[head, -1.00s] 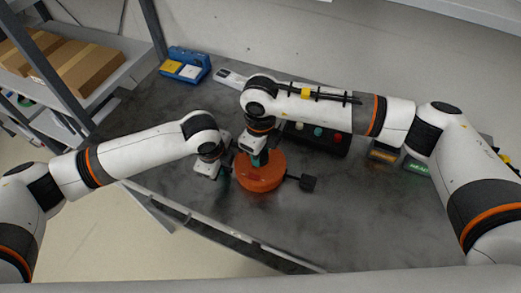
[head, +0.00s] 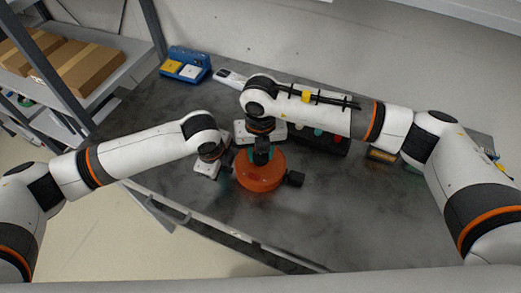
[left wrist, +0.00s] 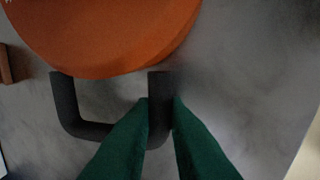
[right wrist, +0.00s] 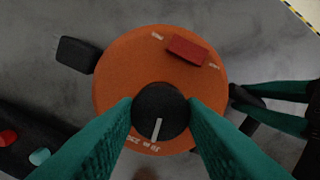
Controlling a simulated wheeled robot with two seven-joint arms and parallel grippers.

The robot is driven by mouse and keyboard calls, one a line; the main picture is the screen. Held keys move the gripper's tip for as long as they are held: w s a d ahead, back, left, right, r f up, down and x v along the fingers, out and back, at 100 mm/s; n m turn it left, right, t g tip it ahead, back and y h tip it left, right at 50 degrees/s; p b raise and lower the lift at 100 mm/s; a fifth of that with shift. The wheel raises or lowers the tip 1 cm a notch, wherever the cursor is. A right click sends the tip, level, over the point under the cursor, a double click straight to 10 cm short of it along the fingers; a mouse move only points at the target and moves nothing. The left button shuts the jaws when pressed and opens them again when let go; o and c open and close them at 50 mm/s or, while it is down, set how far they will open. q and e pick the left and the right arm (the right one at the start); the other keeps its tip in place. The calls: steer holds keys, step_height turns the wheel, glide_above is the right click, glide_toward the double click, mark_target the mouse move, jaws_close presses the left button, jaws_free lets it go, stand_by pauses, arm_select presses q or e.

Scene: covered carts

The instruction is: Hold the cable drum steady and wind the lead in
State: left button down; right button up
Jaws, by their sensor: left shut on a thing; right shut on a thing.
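The cable drum (head: 258,178) is a round orange case lying flat on the grey worktop. My left gripper (left wrist: 160,103) is shut on one bar of its dark U-shaped handle (left wrist: 66,105). My right gripper (right wrist: 160,110) comes from above and is shut on the black knob (right wrist: 158,97) in the middle of the drum's top. The knob has a white line. A red piece (right wrist: 187,50) sits on the top near the rim. A black block (head: 295,179), which looks like the lead's end, lies close against the drum's right side. It also shows in the right wrist view (right wrist: 77,54).
A dark box with coloured buttons (head: 330,143) stands just behind the drum, partly hidden by my right arm. A blue holder (head: 185,64) and a white handheld thing (head: 229,78) are at the back left. The worktop (head: 350,220) is clear at the front right.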

steer(key=shift+w+m, duration=0.1)
steer(key=shift+m, duration=1)
steer(key=o, duration=1)
steer(key=shift+r, duration=0.15)
step_height(320, 180, up, 12)
arm_select(q)
steer(key=c, duration=1.3)
jaws_free()
steer(key=shift+c, duration=0.2)
